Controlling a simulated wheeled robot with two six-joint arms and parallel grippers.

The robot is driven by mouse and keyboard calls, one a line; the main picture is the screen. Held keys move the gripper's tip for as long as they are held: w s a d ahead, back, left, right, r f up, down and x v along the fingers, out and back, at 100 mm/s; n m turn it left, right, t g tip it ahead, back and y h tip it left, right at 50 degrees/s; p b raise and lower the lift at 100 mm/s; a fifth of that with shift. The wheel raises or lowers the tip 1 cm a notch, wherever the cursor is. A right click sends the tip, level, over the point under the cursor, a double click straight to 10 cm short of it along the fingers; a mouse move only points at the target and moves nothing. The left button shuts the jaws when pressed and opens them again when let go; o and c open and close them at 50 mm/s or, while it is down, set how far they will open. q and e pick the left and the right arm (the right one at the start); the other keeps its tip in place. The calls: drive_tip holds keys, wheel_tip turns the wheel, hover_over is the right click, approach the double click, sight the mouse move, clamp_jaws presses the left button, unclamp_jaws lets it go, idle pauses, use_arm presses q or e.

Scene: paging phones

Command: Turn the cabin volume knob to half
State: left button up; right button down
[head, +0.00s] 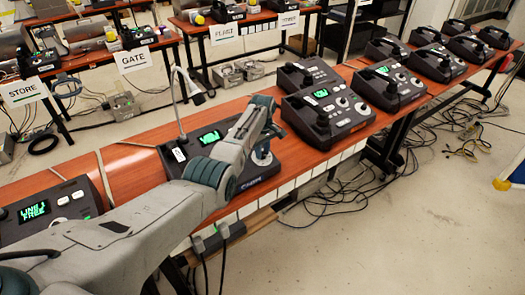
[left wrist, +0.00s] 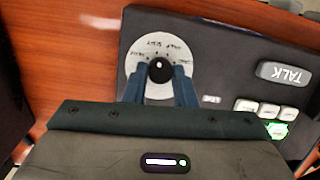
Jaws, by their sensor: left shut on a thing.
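In the left wrist view a round black knob (left wrist: 160,68) sits on a white dial plate (left wrist: 158,48) with small printed marks around its edge. The dial is on a dark desk console (head: 232,158), which stands on the wooden table below my left arm in the head view. My left gripper (left wrist: 160,82) reaches down to the dial, its two blue fingers on either side of the knob and shut on it. The dial's lettering is too small to read surely. My right gripper is not in view.
Another console (head: 48,210) stands at the left, and several more (head: 328,110) stand to the right along the table (head: 125,160).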

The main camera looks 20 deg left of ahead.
use_arm(q)
drive_tip(key=m+y+b, duration=0.1)
drive_tip(key=m+b, duration=0.1)
drive_tip(key=m, duration=0.3)
drive_tip(key=shift+w+d+g, duration=0.1)
drive_tip(key=shift+d+g, duration=0.05)
drive_tip(key=shift+g, duration=0.25)
drive_tip(key=shift+m+y+b, duration=0.3)
drive_tip(key=shift+m+b, duration=0.15)
drive_tip(key=shift+m, duration=0.75)
drive_tip(key=shift+d, duration=0.1)
drive_tip(key=o, duration=1)
drive_tip(key=shift+r, duration=0.15)
